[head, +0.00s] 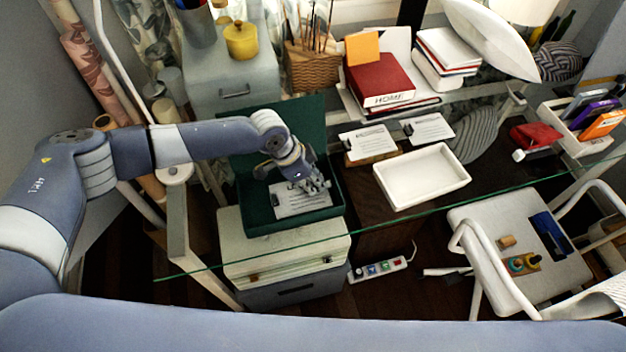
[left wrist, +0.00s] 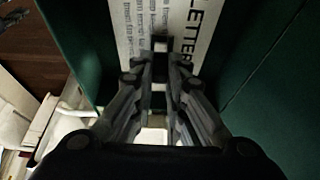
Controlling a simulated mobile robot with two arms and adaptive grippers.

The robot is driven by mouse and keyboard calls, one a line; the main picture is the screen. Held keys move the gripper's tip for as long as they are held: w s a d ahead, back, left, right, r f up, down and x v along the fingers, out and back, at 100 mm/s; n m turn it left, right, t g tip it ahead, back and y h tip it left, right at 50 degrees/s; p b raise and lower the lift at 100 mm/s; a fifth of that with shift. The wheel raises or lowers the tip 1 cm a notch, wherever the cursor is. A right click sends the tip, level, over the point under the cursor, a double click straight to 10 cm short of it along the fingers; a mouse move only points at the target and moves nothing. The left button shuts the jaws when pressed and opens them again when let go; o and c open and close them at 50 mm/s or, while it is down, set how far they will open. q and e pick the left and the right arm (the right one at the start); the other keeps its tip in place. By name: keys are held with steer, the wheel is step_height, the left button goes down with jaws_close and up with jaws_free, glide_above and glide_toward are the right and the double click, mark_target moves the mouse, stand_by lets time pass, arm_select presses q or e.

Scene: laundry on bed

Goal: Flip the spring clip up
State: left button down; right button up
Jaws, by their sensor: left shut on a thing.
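A white sheet (head: 300,199) with printed lines lies in an open dark green box (head: 256,217). In the left wrist view the sheet (left wrist: 204,22) shows large letters reading "LETTER". My left gripper (head: 317,185) reaches down into the box at the sheet's upper right. In the left wrist view its fingers (left wrist: 160,78) are close together on a small dark piece, which looks like the spring clip (left wrist: 160,44). The fingers cover much of the clip, so its angle cannot be told. My right gripper is out of view.
The green box stands on a pale case (head: 285,258), with its raised lid (head: 262,122) behind. A white tray (head: 422,176) and two clipped cards (head: 367,143) lie to the right. A glass edge (head: 400,218) runs across in front.

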arm_select(q)
steer(key=shift+r, duration=0.1)
steer(key=shift+w+d+r+g+y+p, duration=0.1)
steer(key=shift+d+r+g+y+p, duration=0.3)
steer(key=shift+y+p, duration=0.5)
steer(key=shift+d+r+y, duration=0.25)
steer(key=shift+y, duration=0.45)
steer(key=shift+w+d+r+g+y+b, duration=0.1)
steer(key=shift+w+d+g+y+b, duration=0.1)
steer(key=shift+g+y+b, duration=0.35)
steer(key=shift+d+r+y+b, duration=0.15)
steer(key=shift+y+b, duration=0.15)
steer(key=shift+y, duration=0.25)
steer(key=shift+d+r+y+b, duration=0.15)
steer(key=shift+y+b, duration=0.15)
steer(key=shift+y, duration=0.2)
